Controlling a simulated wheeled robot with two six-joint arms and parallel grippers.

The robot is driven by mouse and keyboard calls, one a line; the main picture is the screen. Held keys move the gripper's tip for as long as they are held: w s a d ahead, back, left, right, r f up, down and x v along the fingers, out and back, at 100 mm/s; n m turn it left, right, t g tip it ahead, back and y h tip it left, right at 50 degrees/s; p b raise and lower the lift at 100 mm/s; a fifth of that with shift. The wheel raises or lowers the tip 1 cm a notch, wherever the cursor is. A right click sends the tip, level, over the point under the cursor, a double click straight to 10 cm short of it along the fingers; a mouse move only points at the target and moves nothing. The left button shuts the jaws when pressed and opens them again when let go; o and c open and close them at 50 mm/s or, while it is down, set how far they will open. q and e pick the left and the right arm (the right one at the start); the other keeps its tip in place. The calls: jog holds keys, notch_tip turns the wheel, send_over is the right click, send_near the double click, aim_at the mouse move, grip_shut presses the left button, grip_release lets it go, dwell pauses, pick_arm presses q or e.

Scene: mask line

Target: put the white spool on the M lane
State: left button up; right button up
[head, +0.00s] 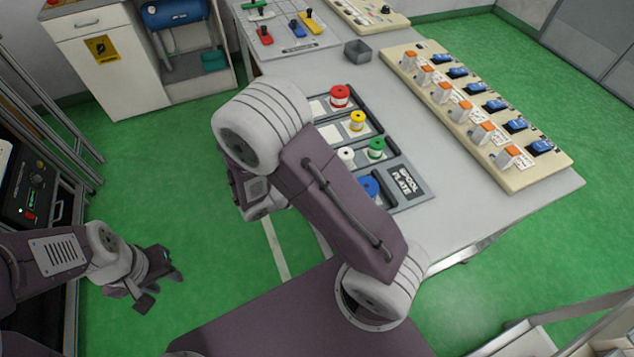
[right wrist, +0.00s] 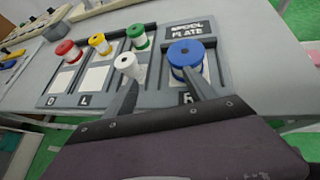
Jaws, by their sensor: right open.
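The white spool (head: 346,154) stands on the spool plate (head: 409,188), in front of the green spool (head: 376,148). In the right wrist view the white spool (right wrist: 127,66) appears in the lane between the L lane and the R lane; that lane's own letter is hidden behind a finger. My right gripper (right wrist: 160,80) is open, one finger close to the white spool, the other overlapping the blue spool (right wrist: 186,58); contact cannot be told. In the head view my right arm hides that gripper. My left gripper (head: 158,286) is open and empty over the floor at left.
Red (head: 339,97) and yellow (head: 357,121) spools stand on the plate's other lanes. A cream board with blue and orange parts (head: 478,115) lies to the right. A small grey bin (head: 358,51) is behind. Bare table (head: 450,165) lies between plate and board.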

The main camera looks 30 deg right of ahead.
jog(key=s+m+g+y, duration=0.2)
jog(key=s+m, duration=0.1)
jog(key=s+m+g+y, duration=0.1)
jog(key=s+m, duration=0.1)
jog(key=shift+s+a+f, duration=0.1)
jog(key=shift+s+f, duration=0.15)
jog(key=shift+f, duration=0.15)
jog(key=a+r+m+t+y, duration=0.1)
jog(key=a+m+t+y, duration=0.1)
jog(key=a+m+y, duration=0.6)
jog(key=m+y, duration=0.1)
jog(key=m, duration=0.5)
jog(key=shift+w+a+r, duration=0.2)
jog(key=shift+w+r, duration=0.05)
jog(key=shift+r, duration=0.05)
